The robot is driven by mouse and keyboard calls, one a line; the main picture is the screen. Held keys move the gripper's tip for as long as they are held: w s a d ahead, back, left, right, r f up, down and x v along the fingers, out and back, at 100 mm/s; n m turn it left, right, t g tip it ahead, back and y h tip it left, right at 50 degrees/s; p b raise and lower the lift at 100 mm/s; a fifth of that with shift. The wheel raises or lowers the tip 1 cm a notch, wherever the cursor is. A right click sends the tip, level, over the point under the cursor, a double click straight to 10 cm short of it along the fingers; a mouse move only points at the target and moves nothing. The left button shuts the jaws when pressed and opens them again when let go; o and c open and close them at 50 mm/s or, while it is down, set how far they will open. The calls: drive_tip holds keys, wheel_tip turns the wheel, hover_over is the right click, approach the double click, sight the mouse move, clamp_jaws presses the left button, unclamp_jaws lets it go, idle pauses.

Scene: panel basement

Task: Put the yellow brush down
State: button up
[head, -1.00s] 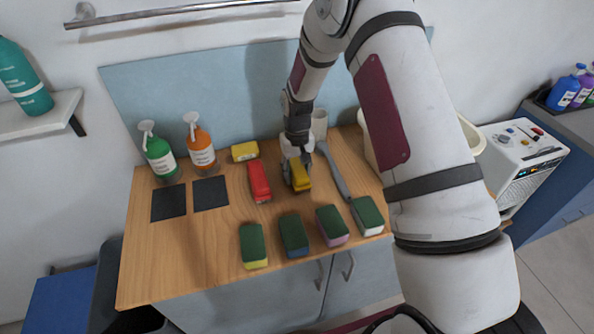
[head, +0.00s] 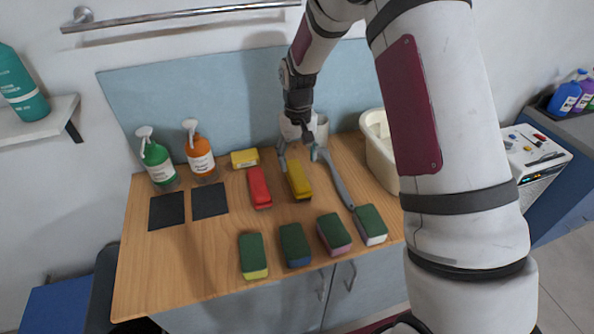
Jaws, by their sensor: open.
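The yellow brush (head: 299,181) lies on the wooden counter (head: 215,240), to the right of the red brush (head: 259,187). My gripper (head: 298,158) is open and empty, above the far end of the yellow brush. Its two fingers are spread to either side, and it appears clear of the brush.
A grey-handled tool (head: 337,180) lies just right of the yellow brush. Several green-topped sponges (head: 294,244) line the front. A yellow block (head: 244,158), green bottle (head: 157,161), orange bottle (head: 200,153) and dark square pads (head: 210,198) are left. A cream tub (head: 380,155) stands right.

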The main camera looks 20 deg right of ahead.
wheel_tip(320, 180, up, 4)
wheel_tip(320, 180, up, 10)
drive_tip(key=t, duration=0.1)
hover_over(298, 173)
drive_tip(key=s, duration=0.5)
drive_tip(key=s+r+t, duration=0.2)
drive_tip(key=s+r, duration=0.5)
drive_tip(key=r, duration=0.1)
drive_tip(key=s+r+t, duration=0.1)
drive_tip(key=s+r, duration=0.1)
drive_tip(key=s, duration=0.7)
drive_tip(key=s+r+t, duration=0.1)
drive_tip(key=s+r, duration=0.1)
drive_tip(key=s, duration=0.7)
drive_tip(key=shift+s+r+t, duration=0.2)
drive_tip(key=shift+s+t, duration=0.05)
drive_tip(key=shift+t, duration=0.05)
drive_tip(key=shift+o, duration=0.6)
drive_tip(key=shift+w, duration=0.1)
